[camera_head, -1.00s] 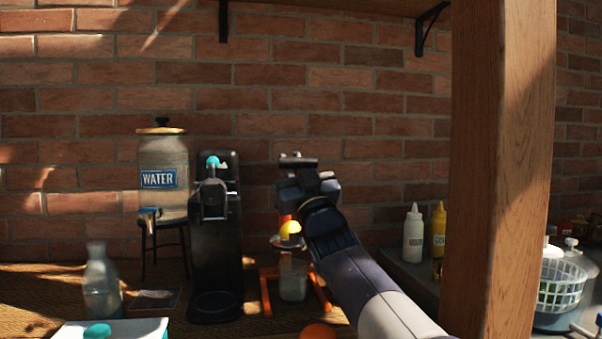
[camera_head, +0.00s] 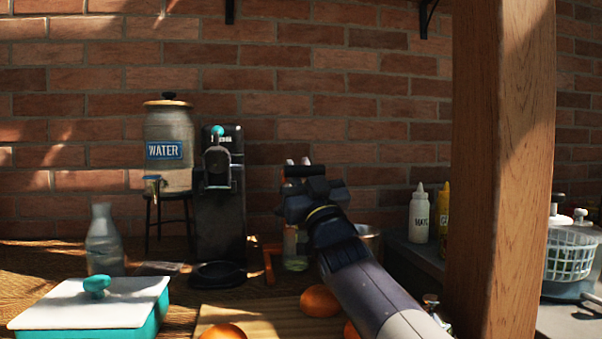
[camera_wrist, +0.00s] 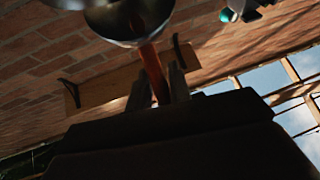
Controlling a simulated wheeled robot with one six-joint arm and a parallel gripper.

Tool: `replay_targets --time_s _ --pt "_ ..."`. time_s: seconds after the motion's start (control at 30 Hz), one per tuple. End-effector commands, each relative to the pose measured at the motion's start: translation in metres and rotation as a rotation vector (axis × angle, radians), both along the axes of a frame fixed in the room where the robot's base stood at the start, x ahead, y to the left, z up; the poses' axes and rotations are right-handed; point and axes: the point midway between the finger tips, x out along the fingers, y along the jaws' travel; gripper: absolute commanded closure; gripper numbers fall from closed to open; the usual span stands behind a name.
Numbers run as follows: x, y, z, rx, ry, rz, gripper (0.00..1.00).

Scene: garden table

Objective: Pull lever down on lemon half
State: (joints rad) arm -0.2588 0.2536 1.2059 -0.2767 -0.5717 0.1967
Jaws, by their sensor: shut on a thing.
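The juicer press stands behind my gripper, with its orange frame (camera_head: 269,262) partly in view and a clear glass (camera_head: 295,252) beneath. My gripper (camera_head: 303,180) is in front of the upper press and hides most of it. In the wrist view, my gripper's fingers (camera_wrist: 156,88) are shut around an orange bar, the press lever (camera_wrist: 151,68). Shiny metal rounded press parts (camera_wrist: 128,18) show just above the lever. The lemon half is hidden now in both views.
A black tap stand (camera_head: 220,205) and a water dispenser (camera_head: 168,150) stand left of the press. Oranges (camera_head: 320,300) lie on a cutting board (camera_head: 265,316) in front. A teal lidded box (camera_head: 95,305) is front left. A wooden post (camera_head: 500,170) rises at right.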

Motion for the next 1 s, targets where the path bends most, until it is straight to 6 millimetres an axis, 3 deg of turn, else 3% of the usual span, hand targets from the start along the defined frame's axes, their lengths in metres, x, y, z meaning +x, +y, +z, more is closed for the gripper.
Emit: replay_targets --time_s 0.37,0.4,0.63,1.0 --pt "-0.0059 0.0028 0.0048 0.003 -0.015 0.01 1.0" --pt "-0.0059 0.0028 0.0049 0.003 -0.015 0.01 0.8" --pt "-0.005 0.0023 0.0046 0.003 -0.013 0.008 0.63" --pt "-0.0046 0.0005 0.0012 0.001 -0.007 0.005 0.63"
